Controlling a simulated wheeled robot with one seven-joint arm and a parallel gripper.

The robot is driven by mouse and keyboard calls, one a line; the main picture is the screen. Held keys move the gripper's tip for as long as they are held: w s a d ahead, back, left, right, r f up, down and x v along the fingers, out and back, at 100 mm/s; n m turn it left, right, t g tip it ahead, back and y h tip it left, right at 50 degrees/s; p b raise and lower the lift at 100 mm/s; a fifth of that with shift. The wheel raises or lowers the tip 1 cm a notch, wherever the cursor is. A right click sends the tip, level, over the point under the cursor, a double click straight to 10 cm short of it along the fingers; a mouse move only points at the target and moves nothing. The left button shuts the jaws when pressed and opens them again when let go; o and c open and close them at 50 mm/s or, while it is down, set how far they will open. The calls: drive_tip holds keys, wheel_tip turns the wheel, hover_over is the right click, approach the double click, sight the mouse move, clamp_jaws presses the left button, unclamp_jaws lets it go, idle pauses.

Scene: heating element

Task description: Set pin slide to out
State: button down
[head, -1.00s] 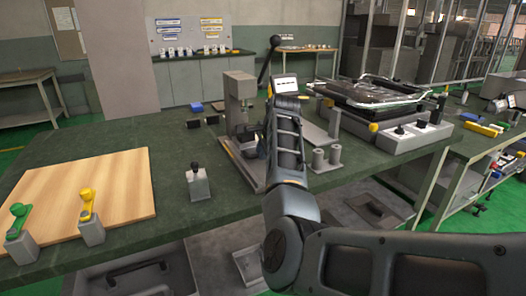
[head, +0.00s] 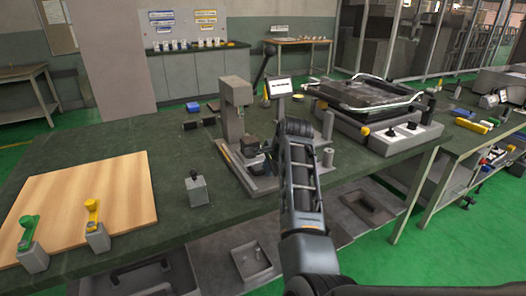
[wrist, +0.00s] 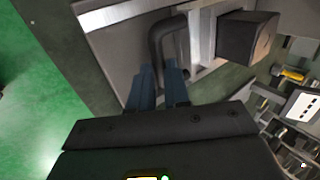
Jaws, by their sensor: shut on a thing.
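The pin slide's dark bent handle (wrist: 156,42) shows at the top middle of the wrist view, in front of a pale metal rail. My gripper (wrist: 160,84) is shut on this handle, with its two blue fingertips at the handle's lower end. In the head view the grey press-like fixture (head: 233,112) stands upright on the green bench, and my gripper is at its right side near the base. My own arm hides part of the fixture there, so the slide's exact position cannot be told.
A dark block (wrist: 247,36) sits right of the handle in the wrist view. A small grey post with a black knob (head: 196,188) stands left of the fixture. A wooden board (head: 90,195) lies at left, and a black-topped heating unit (head: 375,105) stands at right.

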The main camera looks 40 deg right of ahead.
drive_tip(key=s+p, duration=0.1)
drive_tip(key=s, duration=0.1)
drive_tip(key=s+a+p, duration=0.1)
drive_tip(key=s, duration=0.1)
drive_tip(key=shift+s+a+f, duration=0.1)
drive_tip(key=shift+s+a, duration=0.1)
drive_tip(key=shift+s, duration=0.1)
drive_tip(key=c, duration=1.1)
unclamp_jaws()
drive_tip(key=v, duration=0.7)
drive_tip(key=shift+s+r, duration=0.15)
drive_tip(key=shift+r, duration=0.25)
